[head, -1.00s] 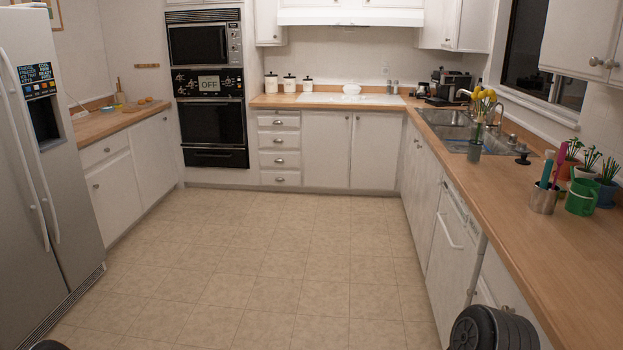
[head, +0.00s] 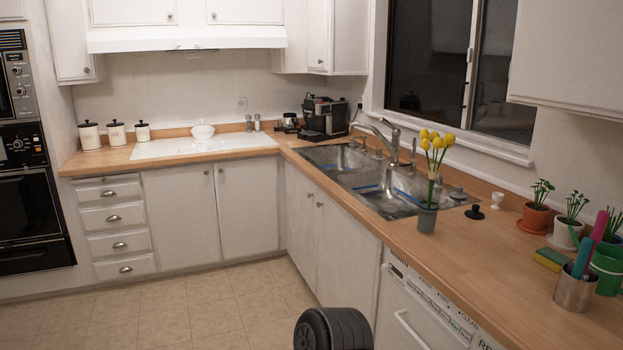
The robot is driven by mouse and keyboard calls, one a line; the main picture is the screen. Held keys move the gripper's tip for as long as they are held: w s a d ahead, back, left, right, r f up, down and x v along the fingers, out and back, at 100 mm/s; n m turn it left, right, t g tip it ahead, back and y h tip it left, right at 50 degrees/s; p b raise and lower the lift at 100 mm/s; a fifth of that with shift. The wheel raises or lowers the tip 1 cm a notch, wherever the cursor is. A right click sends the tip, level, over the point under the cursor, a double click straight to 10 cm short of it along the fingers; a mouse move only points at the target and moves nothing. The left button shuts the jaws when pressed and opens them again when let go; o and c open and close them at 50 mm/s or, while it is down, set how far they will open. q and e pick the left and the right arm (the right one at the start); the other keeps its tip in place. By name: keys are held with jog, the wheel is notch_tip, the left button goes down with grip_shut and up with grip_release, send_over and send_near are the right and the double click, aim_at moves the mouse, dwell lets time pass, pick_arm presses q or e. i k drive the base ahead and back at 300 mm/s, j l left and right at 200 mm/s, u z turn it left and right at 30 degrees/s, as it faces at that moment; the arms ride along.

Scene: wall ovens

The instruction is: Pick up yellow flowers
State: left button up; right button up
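The yellow flowers (head: 433,143) stand upright on green stems in a small grey vase (head: 427,217). The vase stands on the wooden counter (head: 450,245) at the near edge of the sink. The blooms rise in front of the wall below the window. Neither of my grippers is in view. A dark rounded part of my own arm shows at the bottom middle, below and left of the vase.
The sink (head: 345,158) with its faucet (head: 390,135) lies left of the vase. A black stopper (head: 475,212), a sponge (head: 552,259), potted plants (head: 536,215) and a metal cup (head: 574,290) stand to the right. The counter's near strip is clear.

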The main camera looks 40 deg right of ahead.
aim_at(434, 138)
jog(key=i, duration=2.25)
jog(key=i+z, duration=0.1)
jog(key=z, duration=4)
